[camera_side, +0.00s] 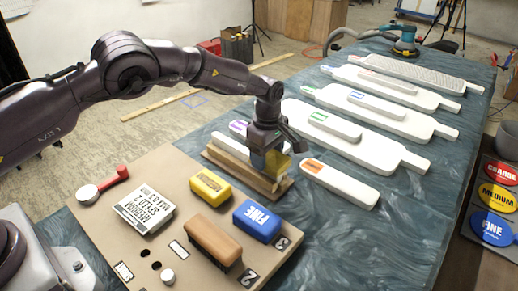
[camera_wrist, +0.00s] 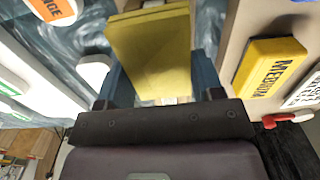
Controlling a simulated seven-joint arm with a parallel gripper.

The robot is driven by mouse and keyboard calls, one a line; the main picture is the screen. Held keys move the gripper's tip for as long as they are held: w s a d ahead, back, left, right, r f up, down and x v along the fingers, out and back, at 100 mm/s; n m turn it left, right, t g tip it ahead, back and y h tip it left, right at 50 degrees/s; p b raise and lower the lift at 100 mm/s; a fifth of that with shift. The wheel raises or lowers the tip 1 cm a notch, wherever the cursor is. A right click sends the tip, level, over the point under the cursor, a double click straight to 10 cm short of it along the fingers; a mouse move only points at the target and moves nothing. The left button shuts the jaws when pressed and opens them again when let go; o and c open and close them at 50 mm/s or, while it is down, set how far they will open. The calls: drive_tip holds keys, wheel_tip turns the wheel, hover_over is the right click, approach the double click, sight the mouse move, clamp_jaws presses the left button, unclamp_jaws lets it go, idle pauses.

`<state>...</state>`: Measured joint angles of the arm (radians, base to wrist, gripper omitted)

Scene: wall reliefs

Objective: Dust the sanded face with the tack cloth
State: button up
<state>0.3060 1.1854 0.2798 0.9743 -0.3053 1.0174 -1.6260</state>
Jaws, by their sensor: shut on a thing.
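My gripper (camera_side: 265,158) is shut on a yellow tack cloth (camera_side: 278,164), which hangs at its fingers as a folded pad. In the wrist view the cloth (camera_wrist: 155,50) sits between the two blue fingers. The gripper is at the right end of a wooden cradle (camera_side: 240,172) that holds a pale white piece (camera_side: 229,147). The gripper and cloth hide part of that piece. I cannot tell whether the cloth touches it, nor which face is sanded.
A tan board (camera_side: 165,230) holds a yellow MEDIUM block (camera_side: 210,188), a blue FINE block (camera_side: 257,221), a brown brush (camera_side: 214,241) and a red-handled tool (camera_side: 104,186). White paddle-shaped pieces (camera_side: 380,150) with coloured labels lie across the blue table. Its near right part (camera_side: 350,250) is clear.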

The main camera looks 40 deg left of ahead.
drive_tip(key=shift+d, duration=0.9)
drive_tip(key=shift+d+r, duration=0.1)
drive_tip(key=shift+d, duration=0.1)
drive_tip(key=shift+a+r, duration=0.1)
drive_tip(key=shift+r, duration=3.85)
